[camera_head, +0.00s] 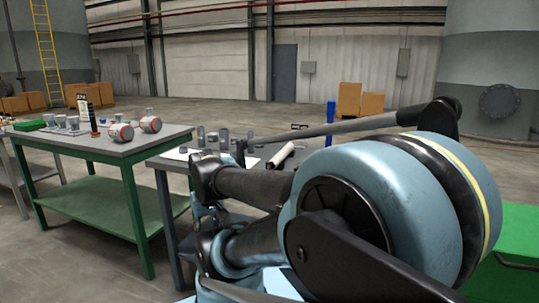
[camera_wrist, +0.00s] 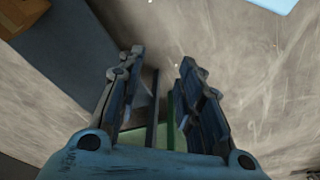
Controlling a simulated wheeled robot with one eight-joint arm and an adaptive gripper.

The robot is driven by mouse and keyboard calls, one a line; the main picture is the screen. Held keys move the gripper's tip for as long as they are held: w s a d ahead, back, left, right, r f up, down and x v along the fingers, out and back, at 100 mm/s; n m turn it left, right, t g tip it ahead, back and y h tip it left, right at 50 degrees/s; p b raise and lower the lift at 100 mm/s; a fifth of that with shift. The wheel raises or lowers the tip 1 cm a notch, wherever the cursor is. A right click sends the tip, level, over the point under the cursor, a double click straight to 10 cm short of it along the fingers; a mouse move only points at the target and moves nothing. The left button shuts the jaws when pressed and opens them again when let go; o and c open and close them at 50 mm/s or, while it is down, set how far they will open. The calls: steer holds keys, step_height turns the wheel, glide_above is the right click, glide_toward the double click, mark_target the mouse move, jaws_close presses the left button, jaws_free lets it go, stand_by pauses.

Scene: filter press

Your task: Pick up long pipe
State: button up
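My gripper (camera_wrist: 161,58) is in the wrist view with its two blue-black fingers spread apart. Nothing is held between them; bare floor and a dark and a green bar show beyond the gap. In the head view my arm fills the front right, and I cannot make out the fingertips. Several upright grey pipe pieces (camera_head: 224,139) stand on the middle table (camera_head: 173,161). A pale cylinder with a dark end (camera_head: 281,156) lies at that table's right side, partly behind my arm. I cannot tell which piece is the long pipe.
A green-legged table (camera_head: 98,146) at left holds red-and-white flanged parts (camera_head: 150,124), grey fittings and a green box (camera_head: 29,125). A green surface (camera_head: 520,232) is at the right edge. Cardboard boxes (camera_head: 360,101) stand at the back. Open floor lies behind the tables.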

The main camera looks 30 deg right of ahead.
steer(key=shift+w+a, duration=0.1)
steer(key=shift+w, duration=0.3)
steer(key=shift+o, duration=0.3)
